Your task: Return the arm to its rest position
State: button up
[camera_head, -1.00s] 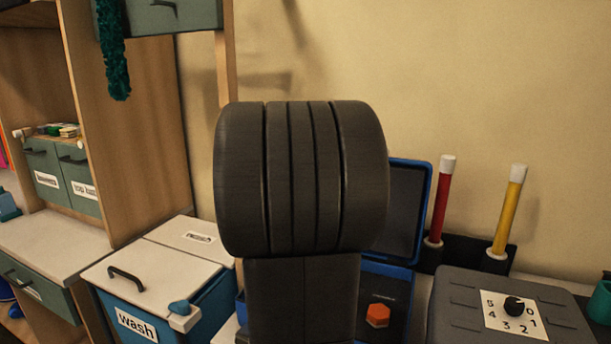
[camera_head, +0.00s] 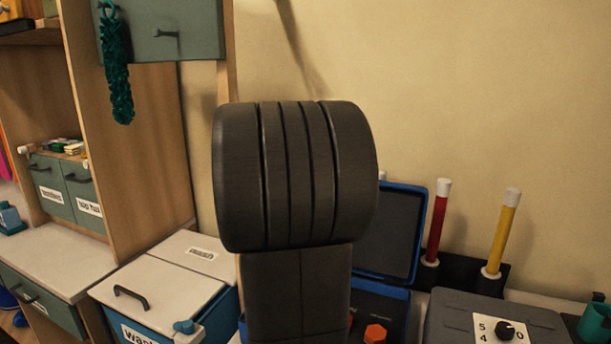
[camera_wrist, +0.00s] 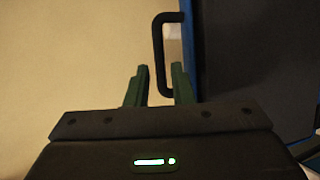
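My arm (camera_head: 295,180) stands upright as a dark, ribbed mass in the middle of the head view and hides part of what is behind it. My gripper is not visible there. In the wrist view my gripper (camera_wrist: 159,76) shows two green fingers with a clear gap between them. Nothing is held in the gap. A black bar handle (camera_wrist: 157,55) shows beyond the fingertips; I cannot tell whether it touches them.
A blue-edged case with an open lid (camera_head: 388,235) stands right behind my arm. Red (camera_head: 437,225) and yellow (camera_head: 504,235) sticks stand upright beside it. A grey dial box (camera_head: 460,310) is front right. The wash bin (camera_head: 160,280) is left, below a wall cabinet (camera_head: 185,40).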

jog(key=shift+v, duration=2.35)
